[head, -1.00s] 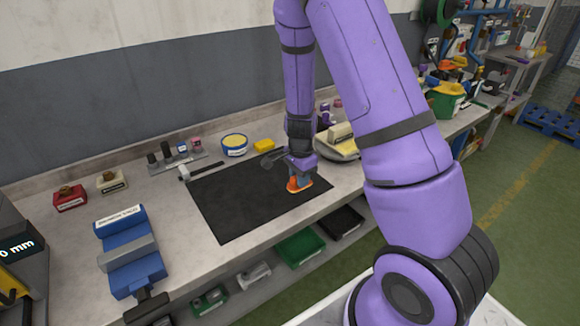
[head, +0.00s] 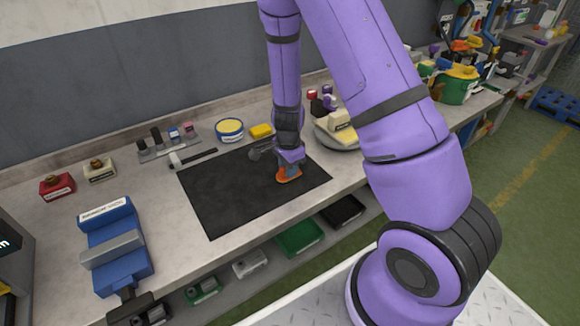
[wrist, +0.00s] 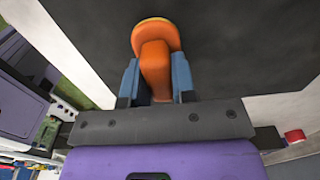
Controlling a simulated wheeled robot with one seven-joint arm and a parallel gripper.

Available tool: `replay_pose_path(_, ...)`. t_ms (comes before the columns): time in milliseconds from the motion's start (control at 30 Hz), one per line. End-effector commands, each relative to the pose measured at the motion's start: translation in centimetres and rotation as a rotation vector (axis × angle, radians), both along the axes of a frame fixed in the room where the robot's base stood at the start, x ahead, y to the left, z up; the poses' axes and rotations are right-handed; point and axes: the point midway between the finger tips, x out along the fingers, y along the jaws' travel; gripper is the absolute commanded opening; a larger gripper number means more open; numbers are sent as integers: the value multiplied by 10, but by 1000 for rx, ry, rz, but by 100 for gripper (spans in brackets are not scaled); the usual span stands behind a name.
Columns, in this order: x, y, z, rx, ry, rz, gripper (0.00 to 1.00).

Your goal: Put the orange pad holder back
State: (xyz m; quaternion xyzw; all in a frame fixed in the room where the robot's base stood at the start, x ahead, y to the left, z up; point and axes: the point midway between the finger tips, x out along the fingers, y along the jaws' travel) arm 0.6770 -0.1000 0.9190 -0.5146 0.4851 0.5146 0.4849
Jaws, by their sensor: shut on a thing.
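The orange pad holder (head: 288,176) is at the right part of the black mat (head: 235,205) on the bench. My gripper (head: 289,167) points down over the mat and is shut on the orange pad holder. In the wrist view the orange pad holder (wrist: 155,65) has its stem between the two blue-grey fingers of my gripper (wrist: 155,82), with its rounded base beyond the fingertips. A thin yellowish edge shows on that base. I cannot tell whether the base touches the mat.
A hammer (head: 190,158), a yellow-topped tin (head: 229,130) and a yellow block (head: 261,131) lie behind the mat. A blue vise (head: 113,245) stands at the left front. A bowl (head: 330,132) with blocks is close to the right of my gripper. Much of the mat is clear.

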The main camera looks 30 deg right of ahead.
Motion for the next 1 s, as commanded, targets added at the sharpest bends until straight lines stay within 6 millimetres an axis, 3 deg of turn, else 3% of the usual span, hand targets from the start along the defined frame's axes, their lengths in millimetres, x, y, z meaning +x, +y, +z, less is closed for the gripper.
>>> replay_pose_path(33, 0, 0, -2, 0, 1, 0, 0)
replay_pose_path(67, 0, 0, -2, 0, 0, 0, 30)
replay_pose_path(167, 0, 0, -1, 0, 0, 0, 50)
replay_pose_path(567, 0, 0, 6, 0, -2, 2, 50)
replay_pose_path(1000, 1, 1, 84, 0, -5, 3, 50)
